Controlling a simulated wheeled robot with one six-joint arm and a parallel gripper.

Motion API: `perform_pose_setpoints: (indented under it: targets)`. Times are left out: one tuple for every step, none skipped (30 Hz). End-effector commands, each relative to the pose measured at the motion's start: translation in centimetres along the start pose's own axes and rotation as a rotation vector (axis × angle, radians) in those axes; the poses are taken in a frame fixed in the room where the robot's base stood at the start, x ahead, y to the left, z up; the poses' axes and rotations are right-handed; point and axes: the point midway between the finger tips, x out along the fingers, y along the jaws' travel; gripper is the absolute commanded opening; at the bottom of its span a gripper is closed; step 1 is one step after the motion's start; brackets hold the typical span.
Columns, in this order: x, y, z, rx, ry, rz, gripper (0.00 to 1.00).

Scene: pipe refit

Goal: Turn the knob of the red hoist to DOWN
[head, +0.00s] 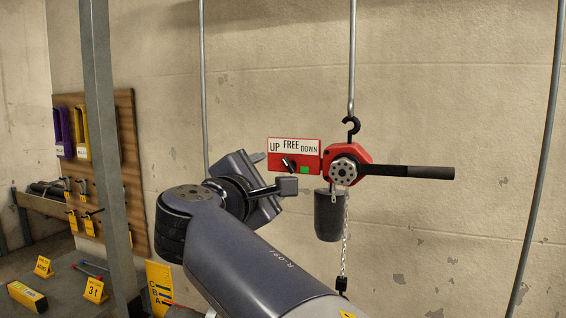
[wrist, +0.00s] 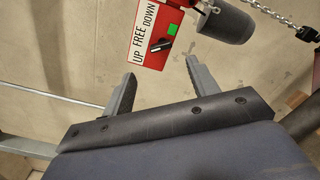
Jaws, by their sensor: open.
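The red hoist (head: 335,155) hangs from a hook on the right. Its red plate carries a white UP, FREE, DOWN label (head: 294,146) and a green square. The small black knob (head: 288,164) sits below the label; its pointer seems to lean up-left toward UP. In the wrist view the knob (wrist: 160,46) is ahead of the fingers, beyond the gap between their tips. My gripper (head: 276,172) is open and empty, close to the plate's lower left in the head view. Both fingers (wrist: 161,81) show in the wrist view, apart from the knob.
The hoist's black lever (head: 410,171) sticks out to the right. A dark chain container (head: 328,215) and a chain (head: 344,250) hang below. A thin pipe (head: 203,80) runs up the wall, and a grey post (head: 98,130) stands left. A tool board (head: 130,165) is behind it.

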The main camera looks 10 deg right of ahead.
Motion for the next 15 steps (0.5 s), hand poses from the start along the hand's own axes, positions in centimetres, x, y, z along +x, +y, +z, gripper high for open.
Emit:
perform_pose_setpoints:
  targets:
    - [0.8,0.1,0.2,-0.002,-0.003,-0.003,0.56]
    - [1.3,0.0,0.2,-0.002,-0.003,-0.004,0.56]
    - [2.0,0.1,0.2,-0.002,-0.003,-0.005,0.56]
    - [2.5,0.1,0.2,-0.002,-0.004,-0.005,0.56]
    - [3.1,0.1,0.2,-0.001,-0.003,-0.005,0.56]
    - [3.8,0.1,0.2,-0.001,-0.003,-0.005,0.56]
    - [4.4,0.0,0.2,-0.002,-0.003,-0.006,0.56]
    - [4.9,0.0,0.2,-0.002,-0.003,-0.006,0.56]
    - [5.6,0.1,0.2,-0.002,-0.003,-0.006,0.56]
    - [6.1,0.0,0.2,-0.001,-0.002,-0.006,0.56]
    - [6.6,0.0,0.2,-0.001,-0.002,-0.005,0.56]
    - [7.2,-0.1,0.1,-0.001,-0.001,-0.006,0.56]
    - [7.6,0.0,0.1,-0.001,-0.001,-0.005,0.56]
    - [8.0,0.0,0.1,-0.001,-0.001,-0.005,0.56]
    - [8.4,0.0,0.1,0.0,-0.001,-0.005,0.56]
